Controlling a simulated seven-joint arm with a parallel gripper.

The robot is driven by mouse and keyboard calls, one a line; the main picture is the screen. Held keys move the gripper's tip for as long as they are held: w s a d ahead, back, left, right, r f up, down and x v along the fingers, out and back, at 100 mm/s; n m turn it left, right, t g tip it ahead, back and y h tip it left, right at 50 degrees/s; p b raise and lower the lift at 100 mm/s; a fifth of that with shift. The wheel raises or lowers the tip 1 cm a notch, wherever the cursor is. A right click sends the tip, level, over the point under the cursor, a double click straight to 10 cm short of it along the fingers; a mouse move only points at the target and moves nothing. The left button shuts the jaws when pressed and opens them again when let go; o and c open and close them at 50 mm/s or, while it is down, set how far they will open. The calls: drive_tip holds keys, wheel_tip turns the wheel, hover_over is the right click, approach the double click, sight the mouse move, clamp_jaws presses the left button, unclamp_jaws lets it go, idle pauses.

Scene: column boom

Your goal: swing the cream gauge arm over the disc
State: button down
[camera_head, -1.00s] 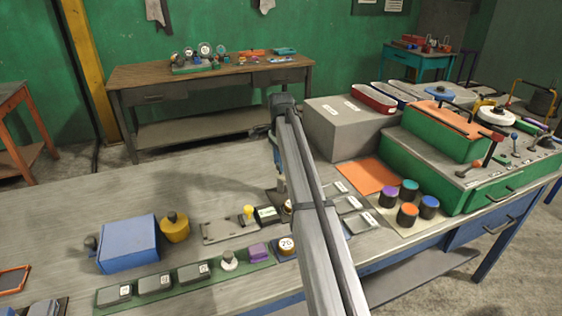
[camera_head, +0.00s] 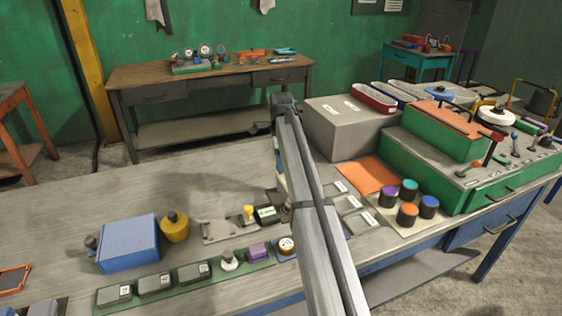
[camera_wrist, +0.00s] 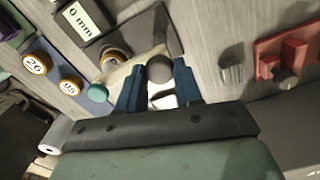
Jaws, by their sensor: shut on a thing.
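In the wrist view my gripper (camera_wrist: 160,88) has its two blue fingers closed on a grey round knob (camera_wrist: 159,69). The cream gauge arm (camera_wrist: 122,77) shows beside and behind the left finger, with part of it hidden. A small round disc with a brass-coloured rim (camera_wrist: 115,56) lies close to the cream arm, on a dark plate. I cannot tell exactly how much of the disc the arm covers. A display reading "0 mm" (camera_wrist: 83,20) is next to it. In the head view the display unit (camera_head: 268,214) shows, but my arm hides the gripper and most of the gauge.
Round pieces marked 26 (camera_wrist: 37,64) and 95 (camera_wrist: 70,87) lie left in the wrist view, and a red fixture (camera_wrist: 285,58) is at right.

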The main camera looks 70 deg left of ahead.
drive_tip(key=c, duration=0.8)
unclamp_jaws()
drive_tip(key=shift+o, duration=0.2)
wheel_tip(320, 180, up, 14)
drive_tip(key=shift+f, duration=0.1)
